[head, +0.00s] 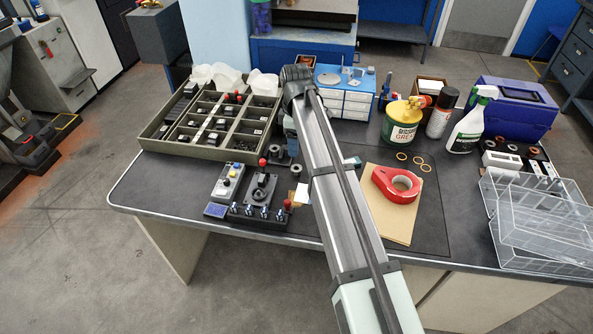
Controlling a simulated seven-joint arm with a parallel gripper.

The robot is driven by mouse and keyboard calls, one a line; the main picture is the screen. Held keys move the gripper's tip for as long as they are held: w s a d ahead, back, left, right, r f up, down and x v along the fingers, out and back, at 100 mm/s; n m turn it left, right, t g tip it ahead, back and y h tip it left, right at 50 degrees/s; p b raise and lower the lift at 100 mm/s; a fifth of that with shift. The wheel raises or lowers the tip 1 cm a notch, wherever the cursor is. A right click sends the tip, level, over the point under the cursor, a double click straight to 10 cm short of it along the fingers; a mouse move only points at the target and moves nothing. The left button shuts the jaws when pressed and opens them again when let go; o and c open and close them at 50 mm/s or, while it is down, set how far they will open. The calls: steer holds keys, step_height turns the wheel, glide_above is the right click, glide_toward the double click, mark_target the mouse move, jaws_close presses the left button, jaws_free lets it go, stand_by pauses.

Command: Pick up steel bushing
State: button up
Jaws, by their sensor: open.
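A small grey ring-shaped part that looks like the steel bushing (296,170) sits on the dark bench mat, close to the left side of my arm. A similar round metal part (274,150) sits just behind it and to the left, next to dark fixtures. I cannot tell for sure which of the two is the bushing. My arm reaches from the front over the middle of the bench and bends down at its far end. My fingertips are hidden behind the arm, so no contact with either part can be seen.
A compartment tray (150,143) stands at the back left. A black fixture with red knobs (262,190) and a grey control box (228,182) are left of my arm. Red tape (381,182) on brown card, a grease tub (401,124) and clear boxes (540,195) are right.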

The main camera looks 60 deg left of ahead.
glide_above(297, 165)
steer(key=s+d, duration=0.1)
steer(key=f, duration=0.6)
steer(key=shift+s+d+f, duration=0.1)
steer(key=shift+d+f, duration=0.1)
steer(key=shift+w+a+f, duration=0.1)
steer(key=shift+w+f, duration=0.05)
steer(key=shift+f, duration=1.2)
steer(key=shift+w+a+f, duration=0.1)
steer(key=shift+w+f, duration=0.05)
steer(key=shift+f, duration=1.15)
steer(key=c, duration=1.1)
steer(key=shift+c, duration=0.2)
step_height(297, 165, up, 10)
